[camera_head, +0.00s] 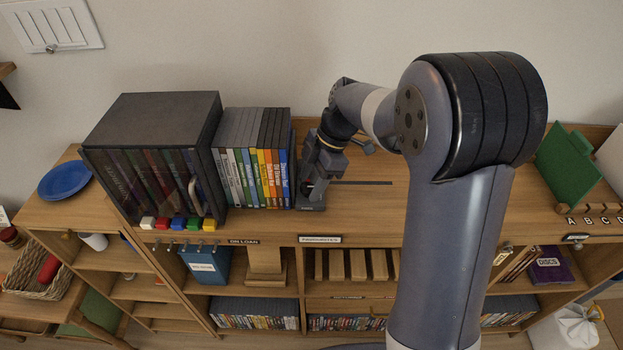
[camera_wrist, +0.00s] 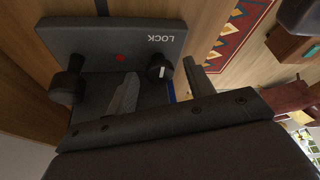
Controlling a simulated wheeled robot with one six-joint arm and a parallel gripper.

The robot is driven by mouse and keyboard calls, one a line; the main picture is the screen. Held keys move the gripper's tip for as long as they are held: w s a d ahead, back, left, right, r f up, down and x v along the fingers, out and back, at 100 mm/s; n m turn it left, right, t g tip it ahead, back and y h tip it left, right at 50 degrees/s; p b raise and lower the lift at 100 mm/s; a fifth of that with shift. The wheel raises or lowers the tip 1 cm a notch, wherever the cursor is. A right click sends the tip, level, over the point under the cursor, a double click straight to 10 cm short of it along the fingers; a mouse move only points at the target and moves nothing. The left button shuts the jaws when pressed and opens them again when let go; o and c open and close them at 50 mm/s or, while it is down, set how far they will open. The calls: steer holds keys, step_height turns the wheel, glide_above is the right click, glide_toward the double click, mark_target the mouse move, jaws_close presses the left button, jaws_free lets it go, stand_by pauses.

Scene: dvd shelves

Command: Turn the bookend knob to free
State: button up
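The bookend is a dark grey block at the right end of the DVD row; its base (camera_head: 312,204) shows in the head view. In the wrist view its plate (camera_wrist: 95,38) carries the word LOCK and a red dot (camera_wrist: 120,58). The black knob (camera_wrist: 157,70) with a white mark sits below the word. My gripper (camera_wrist: 160,72) is open, one finger on each side of the knob with gaps visible. Whether a finger touches it, I cannot tell. In the head view my gripper (camera_head: 317,183) is low over the bookend and hides much of it.
A second black cylindrical part (camera_wrist: 68,83) sticks out at the plate's left. Upright DVDs (camera_head: 255,170) stand left of the bookend, beside a dark case (camera_head: 155,115). The shelf top (camera_head: 370,210) right of the bookend is clear, with a dark slot (camera_head: 360,183).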

steer(key=c, duration=0.9)
steer(key=shift+b, duration=0.4)
steer(key=m+t+b, duration=0.1)
steer(key=m+b, duration=0.1)
steer(key=m, duration=0.1)
steer(key=shift+s+f, duration=0.15)
steer(key=m+t+b, duration=0.1)
steer(key=m, duration=0.1)
steer(key=m+b, duration=0.1)
steer(key=shift+s+m+t+b, duration=0.2)
steer(key=shift+m+t+b, duration=0.15)
steer(key=shift+m+t, duration=0.05)
steer(key=m+t+b, duration=0.1)
steer(key=m, duration=0.2)
steer(key=shift+s+a, duration=0.1)
steer(key=shift+s+r+m+t+h, duration=0.15)
steer(key=shift+m+t+h, duration=0.4)
steer(key=shift+m, duration=1.15)
